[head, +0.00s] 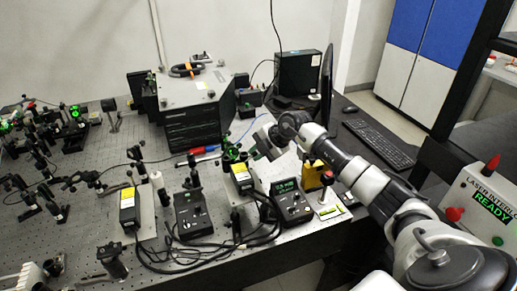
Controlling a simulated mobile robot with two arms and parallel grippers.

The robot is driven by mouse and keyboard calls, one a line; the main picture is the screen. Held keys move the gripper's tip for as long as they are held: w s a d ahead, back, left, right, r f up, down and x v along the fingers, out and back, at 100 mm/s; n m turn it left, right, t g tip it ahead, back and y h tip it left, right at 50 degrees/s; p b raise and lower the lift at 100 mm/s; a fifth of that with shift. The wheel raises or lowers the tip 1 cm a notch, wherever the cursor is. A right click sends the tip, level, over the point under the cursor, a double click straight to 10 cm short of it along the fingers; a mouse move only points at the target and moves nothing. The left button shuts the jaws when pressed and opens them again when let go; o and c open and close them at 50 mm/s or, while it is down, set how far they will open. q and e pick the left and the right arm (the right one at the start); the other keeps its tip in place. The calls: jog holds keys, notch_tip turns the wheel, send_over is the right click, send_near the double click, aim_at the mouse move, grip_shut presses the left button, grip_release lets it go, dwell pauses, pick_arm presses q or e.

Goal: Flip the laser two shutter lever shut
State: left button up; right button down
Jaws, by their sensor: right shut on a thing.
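Two black laser boxes with yellow labels stand on the bench. The left one (127,208) is nearer to me, and the right one (240,174) stands just left of my right arm. My right gripper (261,146) is at the far end of the right box, pointing down and left. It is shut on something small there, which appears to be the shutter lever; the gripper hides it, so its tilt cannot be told. A post mount with a green glow (232,152) stands close to its left. My left gripper is not in view.
Two black controllers (193,213) and (291,203) with cables stand near the front edge. A red-knobbed lever (327,178) stands on a white plate by my arm. Optics posts crowd the left. An interlock box (482,206) reads READY at right.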

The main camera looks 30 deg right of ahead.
aim_at(246, 156)
jog(key=shift+a+r+g+h+p, duration=0.35)
jog(key=shift+r+h+p, duration=0.25)
jog(key=shift+p, duration=0.4)
jog(key=shift+a+n+h+p, duration=0.25)
jog(key=shift+n+h+p, duration=0.1)
jog(key=shift+h, duration=0.15)
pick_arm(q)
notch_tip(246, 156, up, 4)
pick_arm(e)
jog(key=shift+w+a+g+h, duration=0.15)
jog(key=shift+a+g+h, duration=0.15)
jog(key=shift+h, duration=0.5)
jog(key=shift+w+a+r+n+g+h+b, duration=0.15)
jog(key=shift+a+n+h+b, duration=0.15)
jog(key=shift+h, duration=0.3)
jog(key=shift+a+f+n+g+h+b, duration=0.15)
jog(key=shift+a+h, duration=0.25)
jog(key=shift+h, duration=0.2)
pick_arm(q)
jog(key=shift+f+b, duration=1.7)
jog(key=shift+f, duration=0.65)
pick_arm(e)
jog(key=shift+w+a+r+n+g+h, duration=0.1)
jog(key=shift+a+n+g+h, duration=0.15)
jog(key=shift+a+h, duration=0.45)
jog(key=shift+w+a+r+n+g+h, duration=0.1)
jog(key=shift+a+n+h, duration=0.2)
jog(key=shift+h, duration=0.8)
